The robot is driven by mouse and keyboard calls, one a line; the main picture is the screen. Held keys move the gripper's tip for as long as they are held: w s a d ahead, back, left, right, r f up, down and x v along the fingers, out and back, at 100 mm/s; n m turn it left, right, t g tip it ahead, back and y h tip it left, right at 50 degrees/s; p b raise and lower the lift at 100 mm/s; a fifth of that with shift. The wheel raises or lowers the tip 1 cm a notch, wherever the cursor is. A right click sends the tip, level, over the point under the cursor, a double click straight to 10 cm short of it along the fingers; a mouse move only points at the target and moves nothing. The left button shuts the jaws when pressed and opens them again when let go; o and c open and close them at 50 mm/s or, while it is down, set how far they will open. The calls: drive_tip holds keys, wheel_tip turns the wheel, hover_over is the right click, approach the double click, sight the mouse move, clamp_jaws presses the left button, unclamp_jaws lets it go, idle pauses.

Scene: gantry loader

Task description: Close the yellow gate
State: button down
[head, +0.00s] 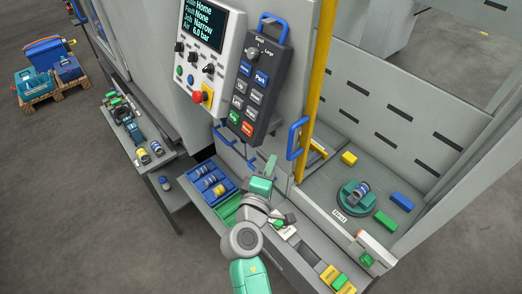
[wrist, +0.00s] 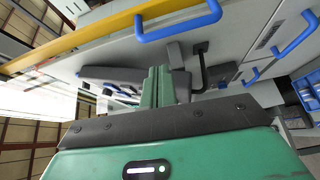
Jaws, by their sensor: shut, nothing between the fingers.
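The yellow gate shows in the head view as an upright yellow edge bar (head: 319,75) with a blue handle (head: 296,141) low on its left side. To its right the bay is uncovered, so the gate looks open. In the wrist view the yellow bar (wrist: 90,44) runs slantwise across the top, with a blue handle (wrist: 178,30) beside it. My gripper (head: 270,163) is below and left of the handle in the head view. Its green fingers (wrist: 158,72) are shut together and empty, pointing towards the handle but apart from it.
A control panel (head: 212,52) and a button pendant (head: 257,80) hang left of the gate. Blue trays (head: 209,183) stand below. Another blue handle (wrist: 300,38) shows in the wrist view.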

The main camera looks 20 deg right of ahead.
drive_tip(key=f+x, duration=0.1)
drive_tip(key=x, duration=0.9)
drive_tip(key=shift+f+n, duration=0.2)
drive_tip(key=shift+n, duration=0.1)
drive_tip(key=shift+d, duration=0.15)
